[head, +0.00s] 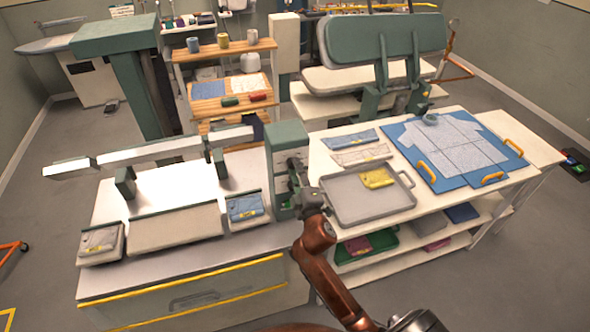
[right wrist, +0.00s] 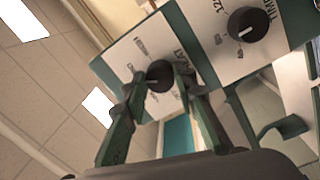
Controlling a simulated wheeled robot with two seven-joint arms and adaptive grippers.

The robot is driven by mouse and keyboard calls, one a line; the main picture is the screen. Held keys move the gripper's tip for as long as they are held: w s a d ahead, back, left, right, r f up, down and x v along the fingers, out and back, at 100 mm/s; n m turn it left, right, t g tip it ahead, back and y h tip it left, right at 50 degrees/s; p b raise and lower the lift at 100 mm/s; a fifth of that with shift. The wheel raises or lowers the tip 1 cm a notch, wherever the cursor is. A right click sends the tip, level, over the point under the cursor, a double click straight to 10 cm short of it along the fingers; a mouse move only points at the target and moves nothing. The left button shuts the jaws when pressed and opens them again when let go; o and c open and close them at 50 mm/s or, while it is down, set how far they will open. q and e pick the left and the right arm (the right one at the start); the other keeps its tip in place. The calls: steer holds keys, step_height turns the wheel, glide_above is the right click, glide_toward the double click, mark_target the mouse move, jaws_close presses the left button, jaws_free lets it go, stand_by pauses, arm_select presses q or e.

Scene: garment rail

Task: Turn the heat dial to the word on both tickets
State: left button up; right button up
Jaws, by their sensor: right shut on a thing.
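The heat dial (right wrist: 160,73) is a black knob on a white panel in the right wrist view, with words around it that are too small and tilted to read surely. Its pale pointer mark faces left in that view. My right gripper (right wrist: 157,82) is shut on the dial, one finger on each side. In the head view the right gripper (head: 300,190) is at the front of the green control box (head: 288,137) and hides the dial. Two small pieces with yellow marks, possibly the tickets, lie on the left pad (head: 100,241) and right pad (head: 245,207); their words are unreadable. My left gripper is out of view.
A second black knob, the timer (right wrist: 247,24), sits beside the heat dial. A grey tray (head: 350,205) with a yellow packet stands right of the box. A long pressing arm (head: 160,150) reaches left above the pads. A blue board (head: 410,150) lies farther right.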

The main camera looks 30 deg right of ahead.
steer(key=o, duration=1.2)
steer(key=shift+c, duration=0.2)
steer(key=v, duration=1.2)
